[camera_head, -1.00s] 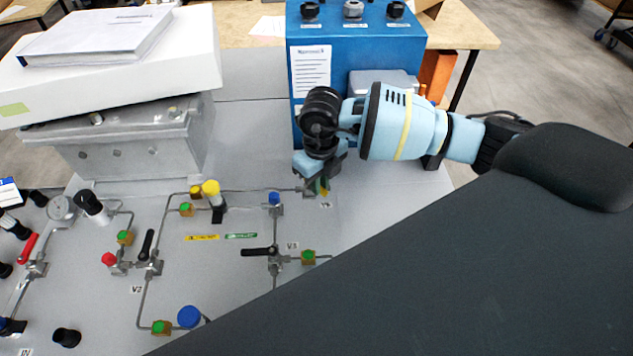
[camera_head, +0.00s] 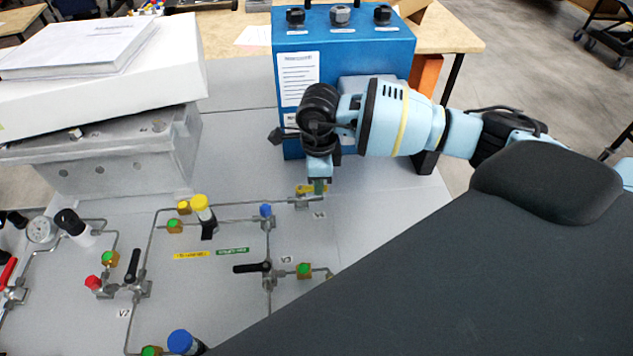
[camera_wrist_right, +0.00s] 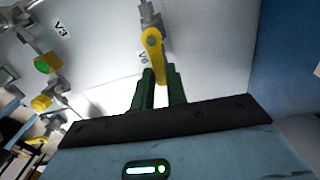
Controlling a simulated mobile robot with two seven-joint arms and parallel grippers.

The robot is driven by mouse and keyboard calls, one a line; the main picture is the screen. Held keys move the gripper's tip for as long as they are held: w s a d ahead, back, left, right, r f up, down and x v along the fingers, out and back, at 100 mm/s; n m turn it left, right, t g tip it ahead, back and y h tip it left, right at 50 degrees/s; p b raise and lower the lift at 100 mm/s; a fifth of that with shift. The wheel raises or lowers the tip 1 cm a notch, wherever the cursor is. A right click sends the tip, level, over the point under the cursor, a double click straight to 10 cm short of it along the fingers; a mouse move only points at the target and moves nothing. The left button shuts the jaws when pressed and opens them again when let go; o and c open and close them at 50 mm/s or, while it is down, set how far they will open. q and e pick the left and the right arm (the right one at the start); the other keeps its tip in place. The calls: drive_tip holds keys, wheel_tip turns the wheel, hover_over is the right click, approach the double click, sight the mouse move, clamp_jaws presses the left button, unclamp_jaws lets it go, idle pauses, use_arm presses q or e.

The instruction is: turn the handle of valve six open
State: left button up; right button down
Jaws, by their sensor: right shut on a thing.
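Valve six has a yellow handle (camera_head: 305,189) at the back right of the grey panel, in front of the blue box. In the right wrist view, the handle (camera_wrist_right: 152,45) runs from the metal valve body (camera_wrist_right: 150,14) down between the green fingers, beside the label V6 (camera_wrist_right: 143,56). My right gripper (camera_head: 319,187) points down at the handle and is shut on it. Its fingers (camera_wrist_right: 158,78) hide part of the handle's free end. My left gripper is not in view.
The blue box (camera_head: 425,50) stands close behind the right gripper. Valve three with a black handle (camera_head: 252,267), a blue knob (camera_head: 265,211) and a yellow-capped part (camera_head: 201,205) stand on the panel (camera_head: 215,290). A metal block (camera_head: 120,165) is at the left.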

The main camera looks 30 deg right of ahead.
drive_tip(key=shift+w+n, duration=0.15)
drive_tip(key=shift+n, duration=0.35)
drive_tip(key=c, duration=1.4)
unclamp_jaws()
wheel_tip(320, 180, up, 8)
